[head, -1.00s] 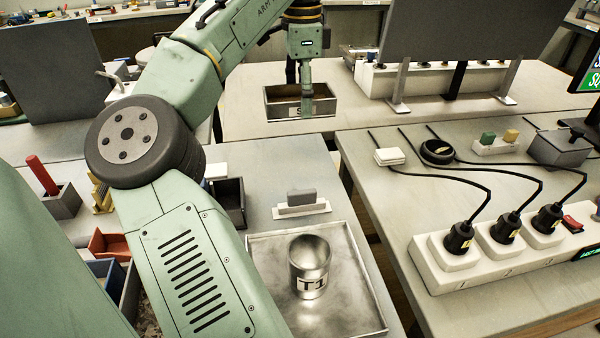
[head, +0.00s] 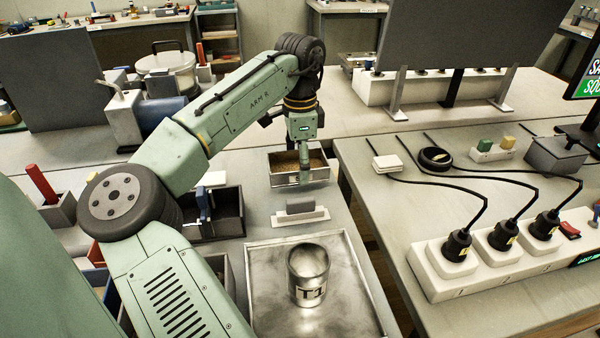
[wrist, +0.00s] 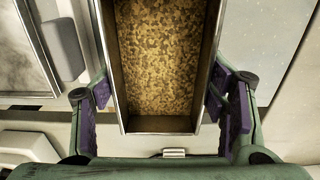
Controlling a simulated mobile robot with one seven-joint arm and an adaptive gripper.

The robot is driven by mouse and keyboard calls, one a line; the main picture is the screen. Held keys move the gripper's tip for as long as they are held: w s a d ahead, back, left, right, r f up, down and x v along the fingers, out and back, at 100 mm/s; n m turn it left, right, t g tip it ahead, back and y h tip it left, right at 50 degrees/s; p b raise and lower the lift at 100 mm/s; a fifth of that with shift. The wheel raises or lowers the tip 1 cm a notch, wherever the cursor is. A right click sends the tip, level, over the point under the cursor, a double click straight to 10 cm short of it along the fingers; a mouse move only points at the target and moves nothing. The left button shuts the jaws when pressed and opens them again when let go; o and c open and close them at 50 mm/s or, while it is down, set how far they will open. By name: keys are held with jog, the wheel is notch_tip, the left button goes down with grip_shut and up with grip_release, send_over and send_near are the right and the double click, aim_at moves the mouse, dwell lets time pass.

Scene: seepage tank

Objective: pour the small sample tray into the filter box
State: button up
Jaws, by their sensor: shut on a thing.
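The small sample tray (head: 283,180) is a narrow rectangular metal tray holding brown granular material. My gripper (head: 303,160) is shut on it, above the bench beyond the grey block on a white base. In the wrist view the tray (wrist: 110,62) lies between the purple finger pads, its brown contents spread over the floor and no spill visible. The tray looks about level. An open dark box (head: 240,212) with a blue clamp-like part stands left of the tray, partly behind my arm. I cannot tell for sure whether it is the filter box.
A metal cup marked T1 (head: 308,275) stands in a wide shallow metal tray (head: 368,300) in front. A grey block on a white base (head: 300,214) lies just behind it. A power strip (head: 430,270) with plugs and cables covers the right bench.

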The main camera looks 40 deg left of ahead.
aim_at(300, 187)
jog(key=shift+f+p, duration=1)
jog(key=shift+f, duration=0.8)
jog(key=shift+f, duration=0.15)
jog(key=shift+f, duration=0.25)
jog(key=o, duration=1.4)
jog(key=shift+c, duration=0.2)
jog(key=shift+b, duration=0.4)
jog(key=shift+r+b, duration=0.4)
jog(key=shift+b, duration=0.15)
notch_tip(300, 187, up, 10)
jog(key=shift+d+r+b, duration=0.1)
jog(key=shift+r+b, duration=0.1)
jog(key=shift+b, duration=0.75)
